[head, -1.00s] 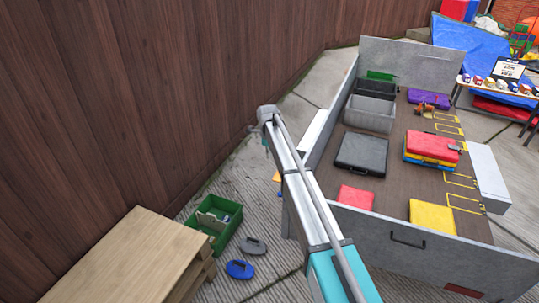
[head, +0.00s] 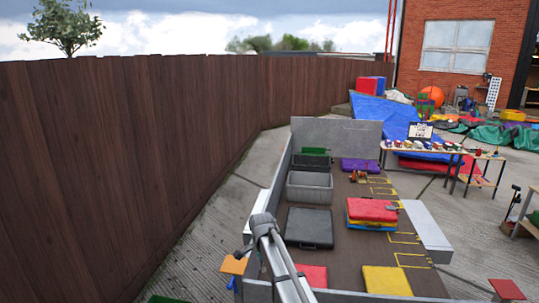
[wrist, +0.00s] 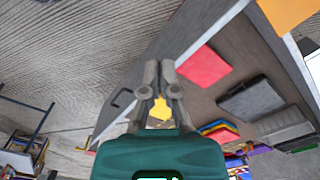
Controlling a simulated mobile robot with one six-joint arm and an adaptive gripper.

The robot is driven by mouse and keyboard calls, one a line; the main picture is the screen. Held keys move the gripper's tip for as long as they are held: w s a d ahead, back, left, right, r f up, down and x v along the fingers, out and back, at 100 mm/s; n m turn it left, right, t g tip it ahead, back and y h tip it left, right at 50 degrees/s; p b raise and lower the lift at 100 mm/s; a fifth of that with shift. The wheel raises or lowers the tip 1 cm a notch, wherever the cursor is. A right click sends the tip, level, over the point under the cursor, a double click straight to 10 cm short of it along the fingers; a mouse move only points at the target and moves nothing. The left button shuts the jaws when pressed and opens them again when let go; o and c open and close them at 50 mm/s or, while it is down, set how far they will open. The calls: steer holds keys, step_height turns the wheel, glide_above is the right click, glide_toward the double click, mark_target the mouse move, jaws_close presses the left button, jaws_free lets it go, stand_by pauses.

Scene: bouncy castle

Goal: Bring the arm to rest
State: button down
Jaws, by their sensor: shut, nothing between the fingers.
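My arm (head: 276,252) rises from the bottom of the head view, beside the left wall of a grey-walled trailer-like bed (head: 335,135). My gripper is not clearly seen in the head view. In the wrist view my gripper (wrist: 157,68) has its two grey fingers close together with nothing held. A yellow patch shows past the fingers. The fingers point toward the grey wall with a dark handle and the ground beyond it.
The bed carries a black case (head: 309,228), grey crate (head: 309,187), red pad (head: 312,275), yellow pad (head: 387,280) and coloured stack (head: 371,209). A brown fence (head: 130,170) runs along the left. Bare paving lies between fence and bed. A table (head: 425,147) stands behind right.

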steer(key=s+d+n, duration=1.2)
steer(key=s+d, duration=0.7)
steer(key=s, duration=0.5)
steer(key=shift+d, duration=0.2)
